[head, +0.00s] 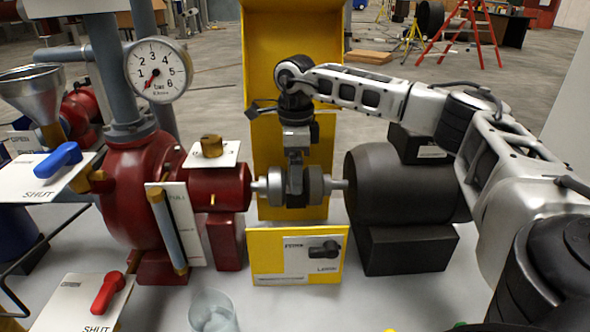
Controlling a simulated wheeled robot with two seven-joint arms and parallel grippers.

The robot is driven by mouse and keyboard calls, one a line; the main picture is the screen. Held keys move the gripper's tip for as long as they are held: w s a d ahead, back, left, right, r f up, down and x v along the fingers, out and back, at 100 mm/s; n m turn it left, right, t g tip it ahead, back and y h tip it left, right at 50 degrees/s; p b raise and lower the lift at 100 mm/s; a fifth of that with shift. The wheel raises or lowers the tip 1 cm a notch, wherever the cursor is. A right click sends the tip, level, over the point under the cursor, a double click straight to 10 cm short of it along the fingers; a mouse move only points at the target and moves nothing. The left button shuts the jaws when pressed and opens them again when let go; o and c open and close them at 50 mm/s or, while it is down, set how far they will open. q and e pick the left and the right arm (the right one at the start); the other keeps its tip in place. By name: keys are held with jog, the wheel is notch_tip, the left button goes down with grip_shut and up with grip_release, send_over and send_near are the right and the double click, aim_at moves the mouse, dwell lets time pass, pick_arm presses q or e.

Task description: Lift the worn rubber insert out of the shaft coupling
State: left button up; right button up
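The shaft coupling (316,185) sits between the red pump and the black motor, with two silver hubs on a thin shaft. My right gripper (294,186) points straight down at the middle of the coupling, its dark fingers between the two hubs. The fingers cover the gap, so I cannot make out the rubber insert apart from them. I cannot tell whether the fingers are closed on it. My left gripper is not in view.
The red pump (132,190) stands left, with a pressure gauge (158,71) above. The black motor (385,185) stands right. A yellow guard (292,30) rises behind the coupling and a yellow panel (261,271) stands in front. A clear cup (213,312) is at the front.

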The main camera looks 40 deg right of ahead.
jog(key=c, duration=1.1)
